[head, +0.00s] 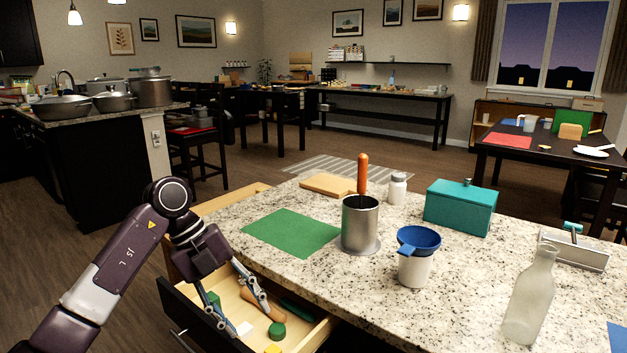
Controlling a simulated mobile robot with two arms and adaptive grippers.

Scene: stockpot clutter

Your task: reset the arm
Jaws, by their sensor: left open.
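My left gripper (250,318) reaches down from the left over the open drawer (312,334) at the front left of the speckled counter. Its two fingers are spread apart, and nothing shows held between them. In the drawer are a wooden-handled item (262,305), a green round piece (277,331), a dark green item (297,310) and a yellow piece (273,349). Whether the fingertips touch anything in the drawer I cannot tell. My right gripper is not in view.
The counter (370,300) holds a green mat (291,232), a wooden board (333,186), a metal canister (360,224) with an orange-handled tool, a white shaker (397,188), a teal box (460,207), a blue funnel on a white jar (416,266) and a glass bottle (529,297).

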